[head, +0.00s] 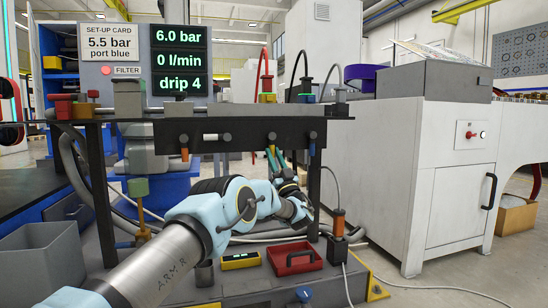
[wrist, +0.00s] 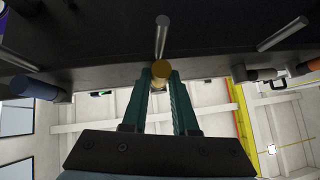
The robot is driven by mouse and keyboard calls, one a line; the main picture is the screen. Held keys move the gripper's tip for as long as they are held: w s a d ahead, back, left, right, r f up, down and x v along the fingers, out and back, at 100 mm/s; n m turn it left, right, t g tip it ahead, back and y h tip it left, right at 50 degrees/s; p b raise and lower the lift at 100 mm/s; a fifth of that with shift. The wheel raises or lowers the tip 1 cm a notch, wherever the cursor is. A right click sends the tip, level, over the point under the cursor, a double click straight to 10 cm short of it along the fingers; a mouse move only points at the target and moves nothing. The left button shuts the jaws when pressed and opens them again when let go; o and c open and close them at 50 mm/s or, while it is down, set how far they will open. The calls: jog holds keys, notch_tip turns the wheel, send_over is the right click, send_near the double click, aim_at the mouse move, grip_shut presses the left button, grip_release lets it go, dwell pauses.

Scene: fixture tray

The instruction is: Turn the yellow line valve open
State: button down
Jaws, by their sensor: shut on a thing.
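The yellow line valve's handle (wrist: 161,70) shows in the wrist view as a short yellow cylinder at the end of a metal stem, under the dark rail. My gripper (wrist: 161,84) has its two green fingers shut on this handle, one on each side. In the head view my gripper (head: 272,153) reaches up to the underside of the rail (head: 240,132), and the yellow handle is not clearly visible there. An orange handle (head: 185,154) hangs to the left and a blue handle (head: 312,149) to the right. The display (head: 180,59) reads 6.0 bar, 0 l/min, drip 4.
A set-up card (head: 110,43) reads 5.5 bar, port blue. Below my arm are a red tray (head: 294,258) and a small yellow-framed box (head: 240,260). A grey bin (head: 40,257) stands at left, a white cabinet (head: 400,150) at right. Hoses hang around the frame.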

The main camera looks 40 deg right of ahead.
jog(key=c, duration=0.7)
grip_release()
jog(key=p+v, duration=0.3)
jog(key=v, duration=0.7)
jog(key=shift+s+f, duration=0.25)
jog(key=shift+f, duration=0.1)
